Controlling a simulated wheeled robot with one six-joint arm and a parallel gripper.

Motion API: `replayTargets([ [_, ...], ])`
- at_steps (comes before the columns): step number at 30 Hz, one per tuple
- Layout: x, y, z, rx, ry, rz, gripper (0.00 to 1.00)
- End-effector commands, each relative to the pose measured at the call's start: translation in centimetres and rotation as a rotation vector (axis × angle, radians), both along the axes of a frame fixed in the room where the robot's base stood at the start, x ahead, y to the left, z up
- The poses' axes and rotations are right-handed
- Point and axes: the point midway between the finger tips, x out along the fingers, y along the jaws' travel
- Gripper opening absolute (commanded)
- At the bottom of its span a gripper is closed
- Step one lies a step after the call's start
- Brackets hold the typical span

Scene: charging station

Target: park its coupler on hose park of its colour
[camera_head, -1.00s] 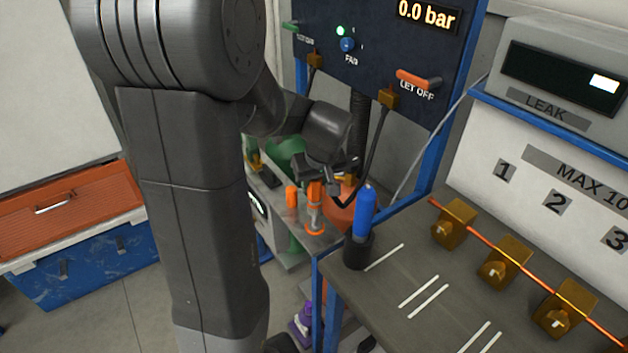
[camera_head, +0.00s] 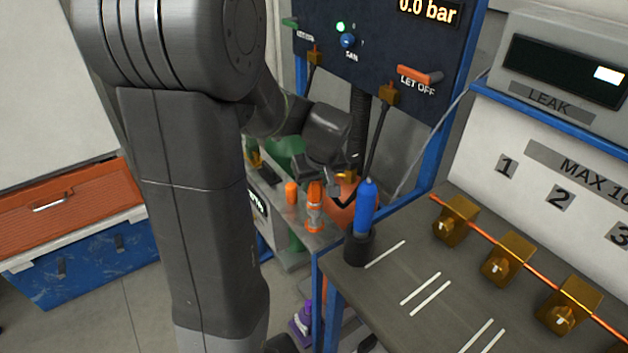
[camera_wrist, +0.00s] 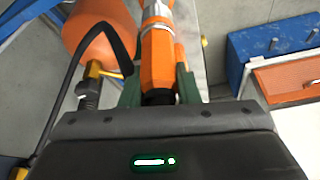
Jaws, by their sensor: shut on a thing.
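My gripper (camera_head: 322,178) is shut on an orange coupler (camera_head: 315,208), seen upright over the lower shelf in the head view. The coupler also shows between the green-grey fingers in the wrist view (camera_wrist: 157,60), with a pale metal band at its far part. Its lower end appears at or very near the shelf; whether it is seated on a park is hidden. A smaller orange upright piece (camera_head: 291,193) stands just left of it. A blue upright piece (camera_head: 366,208) stands in a black holder at the bench corner.
A rounded orange vessel (camera_head: 342,212) and a black hose (camera_head: 376,140) are close to the right of my gripper. The blue frame post (camera_head: 440,120) and bench (camera_head: 400,265) with brass blocks lie further right. A green vessel (camera_head: 288,150) is behind.

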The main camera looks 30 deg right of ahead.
Motion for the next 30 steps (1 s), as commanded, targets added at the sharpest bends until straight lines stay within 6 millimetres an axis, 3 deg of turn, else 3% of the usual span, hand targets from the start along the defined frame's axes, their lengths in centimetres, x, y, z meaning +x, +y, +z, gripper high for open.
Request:
replayTargets([
  [30,0.0,0.0,-2.7,0.000,0.000,0.000,0.00],
])
